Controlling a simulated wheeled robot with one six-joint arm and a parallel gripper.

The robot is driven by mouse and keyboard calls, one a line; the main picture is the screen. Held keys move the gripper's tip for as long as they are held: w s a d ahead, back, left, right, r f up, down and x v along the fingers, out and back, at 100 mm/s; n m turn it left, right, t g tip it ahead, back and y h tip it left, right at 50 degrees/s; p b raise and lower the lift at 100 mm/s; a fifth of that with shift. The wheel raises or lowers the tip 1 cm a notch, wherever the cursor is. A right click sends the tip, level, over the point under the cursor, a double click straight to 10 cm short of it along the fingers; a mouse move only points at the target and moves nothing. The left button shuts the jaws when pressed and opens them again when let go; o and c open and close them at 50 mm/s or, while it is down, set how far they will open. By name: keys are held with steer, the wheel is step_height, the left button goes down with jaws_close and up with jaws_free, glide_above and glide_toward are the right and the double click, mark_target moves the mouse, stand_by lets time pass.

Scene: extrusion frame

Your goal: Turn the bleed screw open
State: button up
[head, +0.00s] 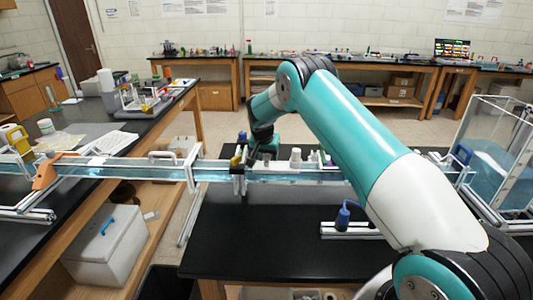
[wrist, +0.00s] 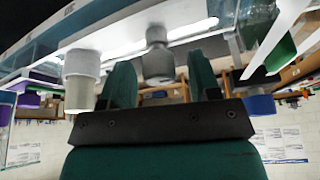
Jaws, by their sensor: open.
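In the wrist view, a grey knob with a narrower stem (wrist: 158,62) sits on a pale bar and looks like the bleed screw. My gripper (wrist: 160,80) is open, with one teal finger on each side of the knob. I see a gap beside each finger, and whether either touches is unclear. A grey-and-white cylinder (wrist: 81,80) stands outside the left finger. In the head view my gripper (head: 264,150) is at the clear water channel (head: 285,176), mostly hidden by my arm. The knob cannot be made out there.
Also on the channel are a white cap (head: 295,156) and a black clamp (head: 238,175). A clear tank (head: 498,155) stands at right. The bench's front middle is clear.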

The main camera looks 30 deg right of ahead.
steer(key=c, duration=0.9)
steer(key=shift+c, duration=0.2)
steer(key=shift+f+b, duration=0.1)
steer(key=shift+b, duration=0.25)
steer(key=n+y+b, duration=0.1)
steer(key=n+b, duration=0.1)
steer(key=b, duration=0.1)
steer(key=shift+f+n+t, duration=0.15)
steer(key=shift+n+t, duration=0.25)
steer(key=n+y+b, duration=0.1)
steer(key=n+b, duration=0.1)
steer(key=shift+n, duration=0.4)
steer(key=n+y+b, duration=0.1)
steer(key=n, duration=0.2)
steer(key=n+y+b, duration=0.1)
steer(key=n+b, duration=0.1)
steer(key=n, duration=0.1)
steer(key=shift+r, duration=0.2)
